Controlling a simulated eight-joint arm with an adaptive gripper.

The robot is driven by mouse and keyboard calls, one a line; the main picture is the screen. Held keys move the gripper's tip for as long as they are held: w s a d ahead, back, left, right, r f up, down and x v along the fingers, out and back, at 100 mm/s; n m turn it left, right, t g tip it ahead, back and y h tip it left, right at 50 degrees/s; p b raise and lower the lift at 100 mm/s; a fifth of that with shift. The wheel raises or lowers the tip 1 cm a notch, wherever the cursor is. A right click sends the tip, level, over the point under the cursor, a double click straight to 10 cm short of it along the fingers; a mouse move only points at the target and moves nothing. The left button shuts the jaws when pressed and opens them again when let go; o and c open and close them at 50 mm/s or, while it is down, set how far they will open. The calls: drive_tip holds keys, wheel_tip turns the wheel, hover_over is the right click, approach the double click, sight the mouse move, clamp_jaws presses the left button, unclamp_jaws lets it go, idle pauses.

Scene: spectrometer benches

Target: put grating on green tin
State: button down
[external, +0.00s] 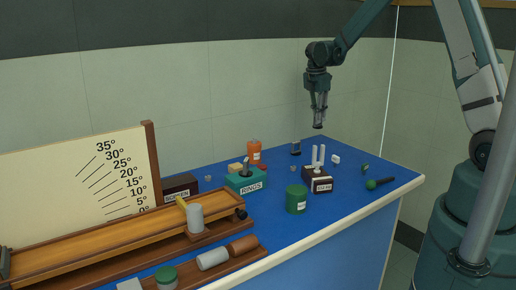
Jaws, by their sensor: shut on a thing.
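The green tin (297,200) stands upright near the front of the blue bench top, with a white label on its side. My gripper (318,122) points down above the back of the bench, well above and behind the tin. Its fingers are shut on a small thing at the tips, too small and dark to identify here. I cannot tell which thing is the grating; a small dark upright piece (296,148) stands at the back of the bench, below my gripper and to its left.
A dark labelled block with white posts (319,180) stands right of the tin. Left of the tin are the teal RINGS box (247,180) and a wooden rail (120,245) with a grey cylinder. An orange bottle (254,152) stands behind. A green-ended dark rod (380,183) lies right.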

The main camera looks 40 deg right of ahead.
drive_tip(key=s+a+r+p, duration=0.15)
drive_tip(key=s+a, duration=0.25)
drive_tip(key=a, duration=0.5)
drive_tip(key=s+a+r, duration=0.2)
drive_tip(key=s+a, duration=0.2)
drive_tip(key=a, duration=0.4)
drive_tip(key=s+a+r+p, duration=0.1)
drive_tip(key=s+a, duration=0.3)
drive_tip(key=a, duration=0.5)
drive_tip(key=s+a+r+p, duration=0.1)
drive_tip(key=s+a, duration=0.7)
drive_tip(key=s, duration=0.3)
drive_tip(key=s+a+r+p, duration=0.2)
drive_tip(key=s+a, duration=0.6)
drive_tip(key=s, duration=0.2)
drive_tip(key=shift+s+a+m, duration=0.3)
drive_tip(key=shift+s+a, duration=0.05)
drive_tip(key=shift+s, duration=0.05)
approach(303, 193)
drive_tip(key=shift+d, duration=0.25)
drive_tip(key=shift+f, duration=2.05)
